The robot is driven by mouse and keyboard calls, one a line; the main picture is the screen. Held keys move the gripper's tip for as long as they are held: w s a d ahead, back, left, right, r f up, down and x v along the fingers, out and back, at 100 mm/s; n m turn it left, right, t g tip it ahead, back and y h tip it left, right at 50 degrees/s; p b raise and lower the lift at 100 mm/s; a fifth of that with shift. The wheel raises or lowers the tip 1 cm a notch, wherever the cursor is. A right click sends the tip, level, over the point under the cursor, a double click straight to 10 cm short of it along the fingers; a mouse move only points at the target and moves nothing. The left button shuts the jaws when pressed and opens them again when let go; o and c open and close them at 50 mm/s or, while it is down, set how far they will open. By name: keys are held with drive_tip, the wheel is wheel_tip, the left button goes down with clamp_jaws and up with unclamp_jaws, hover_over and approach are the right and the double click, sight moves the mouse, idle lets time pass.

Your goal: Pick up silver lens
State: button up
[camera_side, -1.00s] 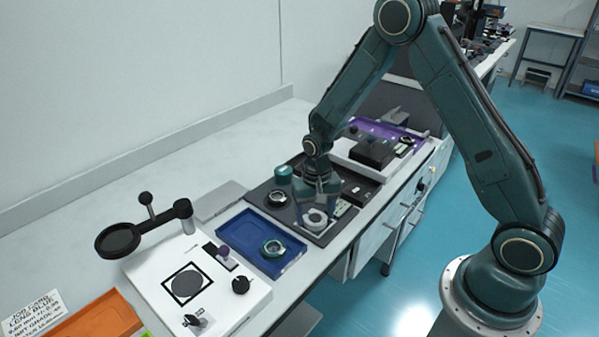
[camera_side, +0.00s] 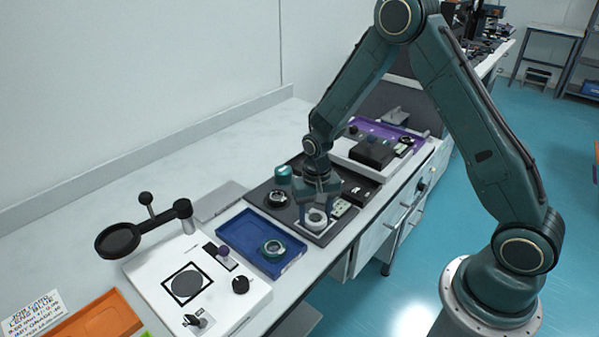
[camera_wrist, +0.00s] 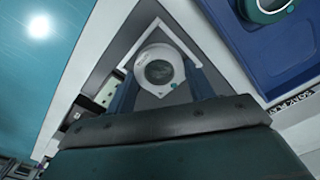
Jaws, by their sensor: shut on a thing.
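The silver lens (camera_side: 316,219) is a pale ring with a grey glass centre, inside a white-outlined square at the near corner of the dark tray (camera_side: 262,211). It also shows in the wrist view (camera_wrist: 159,69), between the two blue fingers. My gripper (camera_side: 317,212) points down over it, and its fingers are shut on the lens from both sides. In the wrist view my gripper (camera_wrist: 160,78) has one finger at each side of the ring. The lens sits at or very near the tray surface; I cannot tell whether it is lifted.
A blue tray (camera_side: 240,226) holding a teal-ringed lens (camera_side: 273,249) lies to the left. A dark ringed lens (camera_side: 277,198) and a teal cylinder (camera_side: 283,174) stand beside my gripper. A white device (camera_side: 215,300) with a magnifier (camera_side: 118,241) stands at front left.

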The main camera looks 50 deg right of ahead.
sight(315, 216)
wheel_tip(315, 216, up, 20)
idle(0.7)
idle(0.5)
